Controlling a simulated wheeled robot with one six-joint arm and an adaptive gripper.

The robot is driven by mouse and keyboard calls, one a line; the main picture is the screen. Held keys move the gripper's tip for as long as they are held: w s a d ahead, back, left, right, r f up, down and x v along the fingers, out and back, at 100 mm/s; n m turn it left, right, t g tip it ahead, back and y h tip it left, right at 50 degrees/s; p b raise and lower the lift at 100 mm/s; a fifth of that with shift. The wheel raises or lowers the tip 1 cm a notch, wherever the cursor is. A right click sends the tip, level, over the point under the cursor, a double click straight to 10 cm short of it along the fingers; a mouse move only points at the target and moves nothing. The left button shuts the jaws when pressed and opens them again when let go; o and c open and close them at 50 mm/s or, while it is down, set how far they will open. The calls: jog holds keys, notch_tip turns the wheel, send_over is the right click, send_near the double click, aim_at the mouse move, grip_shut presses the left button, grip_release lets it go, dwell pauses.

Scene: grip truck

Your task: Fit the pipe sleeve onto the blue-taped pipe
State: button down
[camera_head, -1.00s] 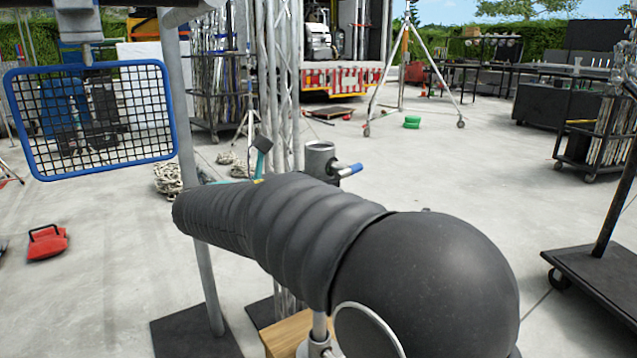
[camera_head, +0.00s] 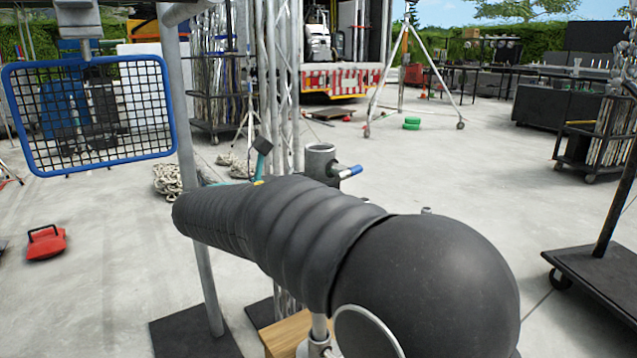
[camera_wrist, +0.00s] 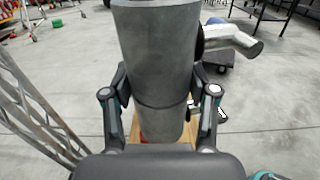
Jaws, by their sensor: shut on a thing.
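A grey metal cylinder with a side branch, which looks like the pipe sleeve (camera_wrist: 158,45), stands upright between my gripper's fingers in the wrist view. My gripper (camera_wrist: 160,110) is shut on it. A curved seam crosses the cylinder at finger height. I cannot tell whether the part below the seam is a separate pipe. In the head view the open-topped sleeve (camera_head: 321,165) stands behind my dark arm, with a blue-tipped branch at its right. My arm hides its lower part. No separate blue-taped pipe can be made out.
A wooden block (camera_head: 287,334) shows below my arm. A blue-framed mesh panel (camera_head: 167,75) hangs at left by a grey post (camera_head: 206,285). A metal truss (camera_wrist: 36,105) stands left in the wrist view. A dark cart (camera_head: 590,272) is at right. Open floor lies beyond.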

jog(key=shift+f+b, duration=0.35)
jog(key=shift+f, duration=1.9)
dwell(0.3)
jog(key=shift+f+b, duration=0.65)
jog(key=shift+f, duration=1.45)
jog(key=shift+f, duration=0.35)
jog(key=shift+c, duration=1.2)
grip_release()
jog(key=shift+f, duration=0.1)
jog(key=shift+s+a, duration=0.1)
jog(key=shift+a, duration=0.05)
jog(key=v, duration=1.1)
jog(key=shift+s+a, duration=0.25)
jog(key=shift+s, duration=0.05)
